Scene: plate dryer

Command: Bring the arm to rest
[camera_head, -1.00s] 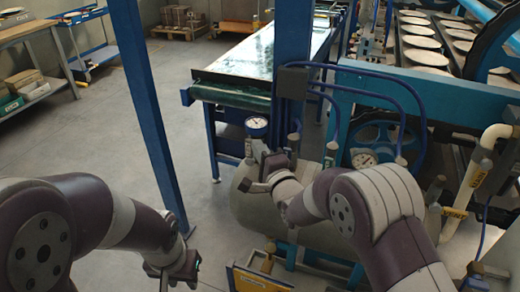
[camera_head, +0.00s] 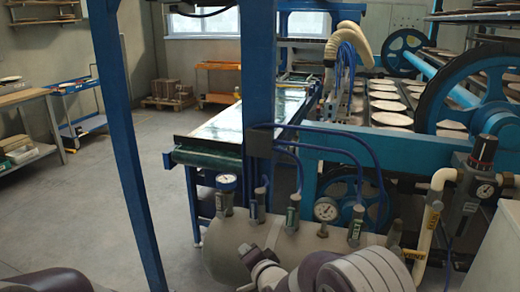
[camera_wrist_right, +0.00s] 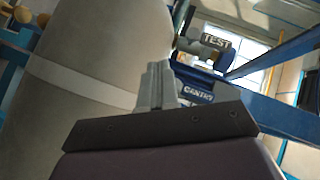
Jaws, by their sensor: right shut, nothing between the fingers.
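My right arm reaches up from the lower middle of the head view. Its gripper (camera_head: 247,258) is in front of the grey tank (camera_head: 225,262), and I cannot tell how close they are. In the right wrist view the fingers (camera_wrist_right: 157,82) are together with nothing between them, beside the curved grey tank (camera_wrist_right: 95,55). Of my left arm only a dark rounded part shows at the bottom left of the head view. The left gripper is out of the picture.
Gauges (camera_head: 326,209) and valves stand on top of the tank. A blue post (camera_head: 122,140) rises on the left. A conveyor table (camera_head: 215,140) and a dryer rack with round plates (camera_head: 390,118) are behind. The grey floor (camera_head: 70,215) at the left is clear.

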